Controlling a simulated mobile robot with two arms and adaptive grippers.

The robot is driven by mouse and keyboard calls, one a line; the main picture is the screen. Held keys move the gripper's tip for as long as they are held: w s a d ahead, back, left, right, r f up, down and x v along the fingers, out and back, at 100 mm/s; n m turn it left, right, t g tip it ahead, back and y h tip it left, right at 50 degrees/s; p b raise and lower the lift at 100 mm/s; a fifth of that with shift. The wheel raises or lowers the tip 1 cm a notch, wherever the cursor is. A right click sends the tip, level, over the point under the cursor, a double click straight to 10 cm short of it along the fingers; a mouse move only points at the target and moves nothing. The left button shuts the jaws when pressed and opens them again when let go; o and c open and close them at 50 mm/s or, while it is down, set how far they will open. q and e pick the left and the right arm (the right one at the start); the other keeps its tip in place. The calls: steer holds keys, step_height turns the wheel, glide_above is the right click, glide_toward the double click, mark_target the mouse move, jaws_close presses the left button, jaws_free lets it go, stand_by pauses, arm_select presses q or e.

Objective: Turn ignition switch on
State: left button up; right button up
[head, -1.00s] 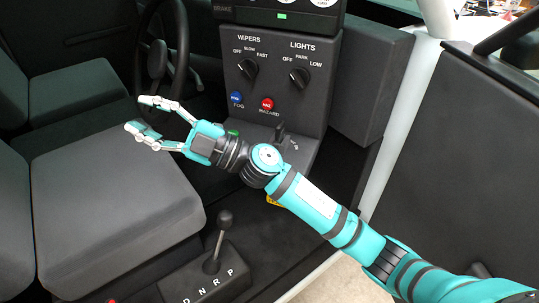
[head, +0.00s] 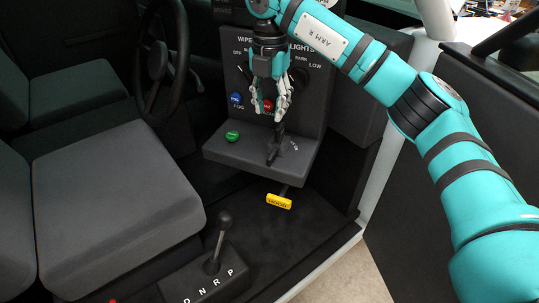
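A black upright lever-like switch (head: 274,148) stands on the ledge below the dash panel in the head view. A small label beside it is too small to read, so I cannot tell for sure that it is the ignition switch. My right gripper (head: 270,114) points down just above this switch, in front of the panel. Its fingers are apart, with the red hazard button (head: 267,104) partly showing between them. The tips are close to the switch's top; I cannot tell whether they touch. My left gripper is not in view.
A green button (head: 232,137) sits left on the ledge. A yellow tagged handle (head: 279,202) hangs below it. The blue fog button (head: 236,99) and lights knob (head: 299,79) are on the panel behind. The gear lever (head: 220,235) stands in front, the steering wheel (head: 158,60) at left.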

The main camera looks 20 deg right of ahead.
mark_target(270, 157)
step_height(270, 157, down, 15)
steer(key=p, duration=0.3)
steer(key=shift+f+p, duration=0.15)
steer(key=shift+p, duration=0.25)
steer(key=shift+c, duration=0.2)
jaws_close()
